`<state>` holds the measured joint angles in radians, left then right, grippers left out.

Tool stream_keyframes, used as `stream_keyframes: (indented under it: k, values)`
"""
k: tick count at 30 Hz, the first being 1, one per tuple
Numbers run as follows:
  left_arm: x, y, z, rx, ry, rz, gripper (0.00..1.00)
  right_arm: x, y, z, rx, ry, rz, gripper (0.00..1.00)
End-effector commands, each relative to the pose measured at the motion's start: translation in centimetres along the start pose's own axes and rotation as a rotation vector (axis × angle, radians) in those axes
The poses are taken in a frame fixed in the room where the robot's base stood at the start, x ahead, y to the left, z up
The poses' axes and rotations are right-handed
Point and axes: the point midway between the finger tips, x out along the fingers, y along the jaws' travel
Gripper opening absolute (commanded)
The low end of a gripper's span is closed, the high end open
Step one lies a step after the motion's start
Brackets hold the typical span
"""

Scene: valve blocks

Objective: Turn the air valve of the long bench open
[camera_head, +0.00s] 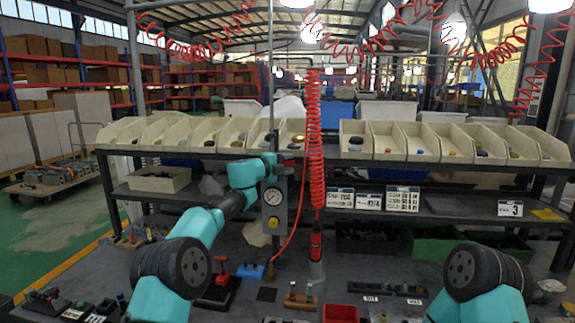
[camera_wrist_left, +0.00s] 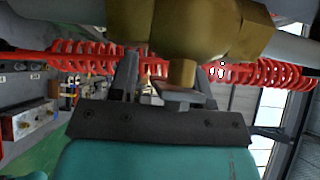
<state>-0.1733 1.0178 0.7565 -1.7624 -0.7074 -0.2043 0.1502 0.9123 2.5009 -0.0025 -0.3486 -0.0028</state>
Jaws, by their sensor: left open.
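In the left wrist view a brass valve body (camera_wrist_left: 190,28) fills the top, with a short brass stem (camera_wrist_left: 182,72) pointing toward my palm. My left gripper (camera_wrist_left: 165,78) is open, its fingers on either side of the stem's end; I cannot tell whether they touch it. In the head view my left gripper (camera_head: 275,163) is at the vertical air pipe (camera_head: 271,60), just above a grey unit with a round gauge (camera_head: 273,196). The valve is hidden or too small to make out there. My right gripper is out of view.
A red coiled hose (camera_head: 315,140) hangs just right of the pipe. A row of beige bins (camera_head: 455,145) lines the upper shelf. The bench top (camera_head: 235,240) carries a red fixture (camera_head: 221,276), a blue block (camera_head: 251,271) and a red tray (camera_head: 341,313).

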Motion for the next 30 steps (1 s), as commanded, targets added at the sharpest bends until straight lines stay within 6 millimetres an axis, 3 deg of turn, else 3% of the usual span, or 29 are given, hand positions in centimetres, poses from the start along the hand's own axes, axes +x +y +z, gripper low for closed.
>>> stream_keyframes:
  k: [8,22,30]
  values:
    - [0.03,-0.01,-0.01,0.0,0.0,0.0,0.44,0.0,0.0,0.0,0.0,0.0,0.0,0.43]
    - [0.03,0.0,-0.02,0.0,0.0,0.0,0.0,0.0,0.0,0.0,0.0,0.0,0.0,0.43]
    - [0.03,0.01,-0.01,0.0,0.0,0.0,0.0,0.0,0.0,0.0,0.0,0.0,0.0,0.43]
